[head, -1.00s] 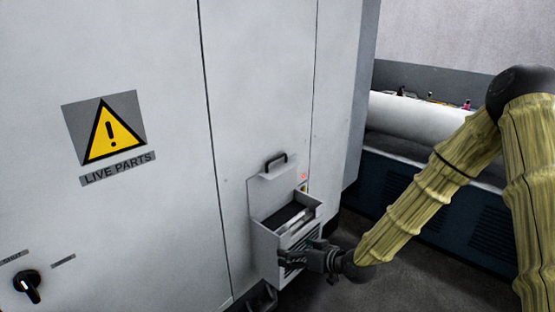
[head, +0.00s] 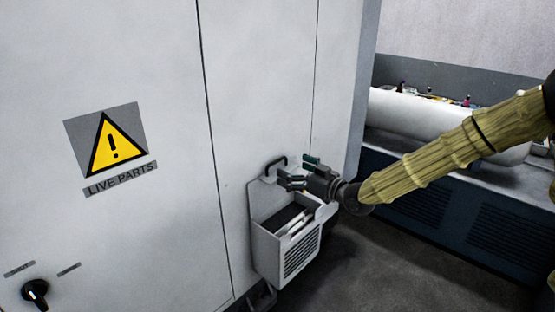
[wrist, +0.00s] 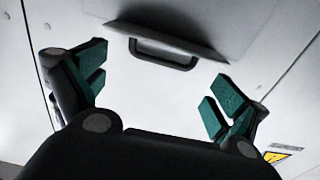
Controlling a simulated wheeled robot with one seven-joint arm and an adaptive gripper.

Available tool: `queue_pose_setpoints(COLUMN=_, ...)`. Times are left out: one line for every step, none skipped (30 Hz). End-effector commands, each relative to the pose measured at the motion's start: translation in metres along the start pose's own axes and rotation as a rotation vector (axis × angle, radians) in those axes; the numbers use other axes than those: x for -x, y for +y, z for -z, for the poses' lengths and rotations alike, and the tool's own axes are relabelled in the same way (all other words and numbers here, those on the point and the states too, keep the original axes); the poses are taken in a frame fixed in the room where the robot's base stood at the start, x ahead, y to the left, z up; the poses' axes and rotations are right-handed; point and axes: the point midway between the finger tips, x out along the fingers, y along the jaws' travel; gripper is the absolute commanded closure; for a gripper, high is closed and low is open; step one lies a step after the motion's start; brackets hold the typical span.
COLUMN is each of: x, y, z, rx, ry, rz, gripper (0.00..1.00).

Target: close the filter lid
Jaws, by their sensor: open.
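The filter lid (head: 259,189) stands raised against the cabinet, above the open filter box (head: 272,252). Its dark handle (head: 274,166) is at the top edge. Dark filter material and pale strips show inside the box. My gripper (head: 296,172) is open and empty, just right of the handle in the head view. In the wrist view my gripper (wrist: 155,82) has its green-padded fingers spread wide. The lid's edge and handle (wrist: 165,55) lie ahead, between the fingers in the picture, and nothing shows between the pads. I cannot tell the exact gap to the handle.
The white cabinet (head: 100,230) carries a live-parts warning sign (head: 112,140) and a black rotary switch (head: 35,292). A white cylinder (head: 420,118) lies on a dark blue unit (head: 440,215) at right. Open floor (head: 370,270) lies right of the box.

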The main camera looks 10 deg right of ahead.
Motion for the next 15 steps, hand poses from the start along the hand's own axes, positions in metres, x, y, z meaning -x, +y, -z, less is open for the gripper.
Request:
queue_pose_setpoints(x=-0.006, y=0.001, z=0.003, rx=0.0, ry=0.0, rz=-0.001, gripper=0.03)
queue_pose_setpoints(x=-0.01, y=0.001, z=0.003, rx=-0.001, ry=0.0, rz=-0.001, gripper=0.03)
queue_pose_setpoints(x=-0.015, y=0.0, z=0.002, rx=-0.001, ry=-0.001, rz=-0.001, gripper=0.03)
queue_pose_setpoints(x=-0.019, y=0.001, z=0.002, rx=0.0, ry=-0.001, rz=-0.001, gripper=0.03)
queue_pose_setpoints(x=-0.023, y=0.001, z=0.003, rx=0.0, ry=-0.001, rz=-0.001, gripper=0.03)
queue_pose_setpoints(x=-0.028, y=0.0, z=0.002, rx=-0.001, ry=-0.001, rz=0.0, gripper=0.03)
queue_pose_setpoints(x=-0.032, y=0.0, z=0.002, rx=-0.001, ry=-0.001, rz=0.0, gripper=0.03)
queue_pose_setpoints(x=-0.035, y=0.001, z=0.003, rx=0.0, ry=0.0, rz=-0.001, gripper=0.03)
queue_pose_setpoints(x=-0.04, y=0.0, z=0.002, rx=-0.001, ry=-0.001, rz=-0.001, gripper=0.03)
queue_pose_setpoints(x=-0.043, y=0.0, z=0.002, rx=-0.001, ry=-0.001, rz=0.0, gripper=0.03)
queue_pose_setpoints(x=-0.047, y=0.0, z=0.002, rx=-0.001, ry=-0.001, rz=-0.001, gripper=0.03)
queue_pose_setpoints(x=-0.051, y=0.001, z=0.002, rx=-0.001, ry=-0.001, rz=-0.002, gripper=0.03)
queue_pose_setpoints(x=-0.053, y=0.001, z=0.002, rx=-0.001, ry=0.0, rz=-0.002, gripper=0.03)
queue_pose_setpoints(x=-0.056, y=0.001, z=0.002, rx=-0.002, ry=-0.001, rz=-0.002, gripper=0.03)
queue_pose_setpoints(x=-0.059, y=0.001, z=0.001, rx=-0.002, ry=-0.001, rz=-0.001, gripper=0.03)
